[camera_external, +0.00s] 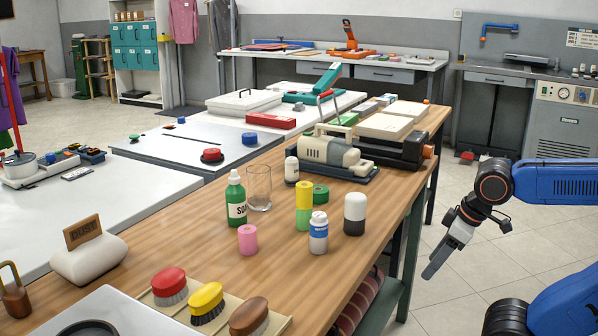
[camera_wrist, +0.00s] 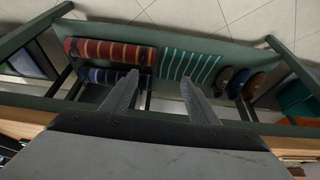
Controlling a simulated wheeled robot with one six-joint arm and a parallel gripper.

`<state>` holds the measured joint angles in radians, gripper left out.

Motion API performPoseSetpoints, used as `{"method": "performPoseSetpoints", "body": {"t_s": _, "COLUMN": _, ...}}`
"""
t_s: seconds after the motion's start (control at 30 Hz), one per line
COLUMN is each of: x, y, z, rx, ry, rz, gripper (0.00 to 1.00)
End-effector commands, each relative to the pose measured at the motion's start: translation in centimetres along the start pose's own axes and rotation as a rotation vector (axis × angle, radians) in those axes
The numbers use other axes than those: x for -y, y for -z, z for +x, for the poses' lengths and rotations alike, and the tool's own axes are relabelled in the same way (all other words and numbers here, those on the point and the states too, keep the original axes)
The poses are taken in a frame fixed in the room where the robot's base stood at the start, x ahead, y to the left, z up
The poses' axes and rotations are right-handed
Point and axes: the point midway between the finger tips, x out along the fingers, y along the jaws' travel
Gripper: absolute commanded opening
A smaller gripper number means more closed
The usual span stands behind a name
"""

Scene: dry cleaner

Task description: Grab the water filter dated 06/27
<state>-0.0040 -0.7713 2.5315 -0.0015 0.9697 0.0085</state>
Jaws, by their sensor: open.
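No date 06/27 is legible in either view, so I cannot tell which item is the water filter. My gripper (camera_external: 434,273) hangs right of the table, apart from these items and pointing down-left. In the wrist view, my gripper (camera_wrist: 160,85) is open with nothing between its fingers, above the table's lower shelf (camera_wrist: 205,38).
A green bottle (camera_external: 236,205), a clear glass (camera_external: 260,190), a yellow-green cylinder (camera_external: 304,208) and a pink cylinder (camera_external: 248,240) crowd the table. Several brushes (camera_external: 206,304) lie in front. Rolled striped cloths (camera_wrist: 110,51) lie on the lower shelf. The tiled floor (camera_external: 480,250) is clear.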

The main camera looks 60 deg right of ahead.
Motion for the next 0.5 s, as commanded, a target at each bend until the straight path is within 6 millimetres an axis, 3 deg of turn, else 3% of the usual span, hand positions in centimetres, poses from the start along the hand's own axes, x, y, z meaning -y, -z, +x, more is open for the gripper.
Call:
{"method": "performPoseSetpoints", "body": {"t_s": 0.17, "x": 0.6, "y": 3.2, "z": -2.0, "rx": 0.033, "ry": 0.007, "rz": 0.094, "gripper": 0.54}}
{"method": "performPoseSetpoints", "body": {"t_s": 0.5, "x": 3.4, "y": 14.4, "z": -8.4, "rx": 0.157, "ry": -0.012, "rz": 0.47, "gripper": 0.54}}
